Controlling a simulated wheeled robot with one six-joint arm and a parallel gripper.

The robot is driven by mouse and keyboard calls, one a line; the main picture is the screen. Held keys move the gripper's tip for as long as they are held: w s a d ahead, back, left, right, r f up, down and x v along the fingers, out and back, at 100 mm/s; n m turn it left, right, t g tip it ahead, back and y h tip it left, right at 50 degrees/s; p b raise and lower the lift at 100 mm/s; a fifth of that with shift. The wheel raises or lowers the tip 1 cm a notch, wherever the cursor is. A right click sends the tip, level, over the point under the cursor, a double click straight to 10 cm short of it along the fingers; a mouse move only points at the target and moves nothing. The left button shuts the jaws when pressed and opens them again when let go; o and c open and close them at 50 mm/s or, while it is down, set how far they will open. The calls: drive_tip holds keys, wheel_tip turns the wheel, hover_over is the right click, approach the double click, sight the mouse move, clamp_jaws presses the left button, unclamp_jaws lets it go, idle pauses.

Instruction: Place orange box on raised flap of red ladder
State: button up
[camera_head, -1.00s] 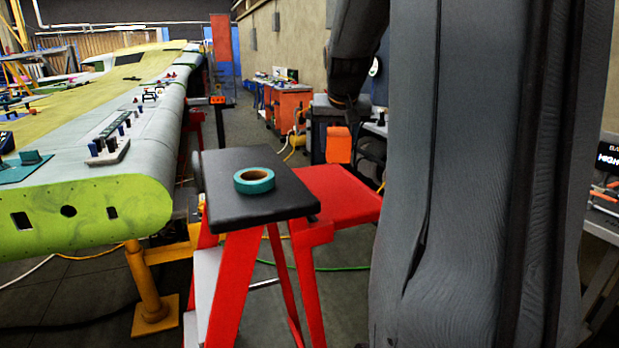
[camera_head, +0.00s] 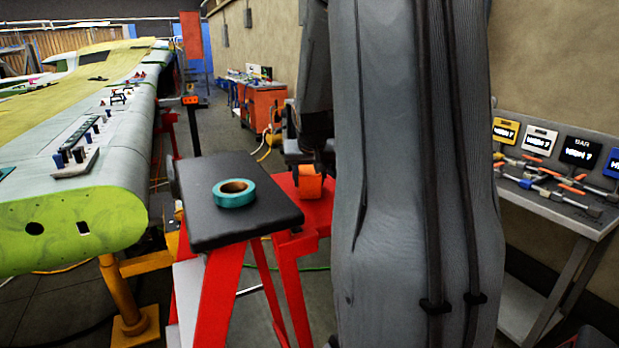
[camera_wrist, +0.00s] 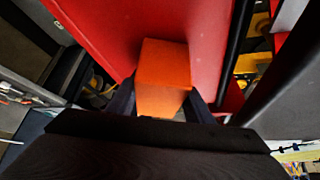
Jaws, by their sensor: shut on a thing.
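The orange box (camera_head: 309,186) is in my gripper (camera_head: 309,170), in front of the red flap (camera_head: 318,212) of the ladder in the head view. In the wrist view the orange box (camera_wrist: 163,78) sits between the two dark fingers of my gripper (camera_wrist: 162,98), with the red flap (camera_wrist: 105,30) behind it. I cannot tell whether the box touches the flap. The red ladder (camera_head: 218,285) has a black top step (camera_head: 215,212), left of the box. My arm hides the flap's right part.
A teal tape roll (camera_head: 234,193) lies on the black top step. A green-ended wing (camera_head: 75,225) on a yellow stand (camera_head: 128,290) is at left. A bench with tools and labelled displays (camera_head: 560,190) stands at right. An orange cabinet (camera_head: 262,107) is farther back.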

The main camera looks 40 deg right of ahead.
drive_tip(key=shift+f, duration=0.15)
drive_tip(key=o, duration=1.2)
drive_tip(key=shift+f, duration=0.1)
drive_tip(key=shift+r, duration=0.25)
drive_tip(key=b+v, duration=0.2)
drive_tip(key=v, duration=1)
drive_tip(key=shift+f, duration=0.1)
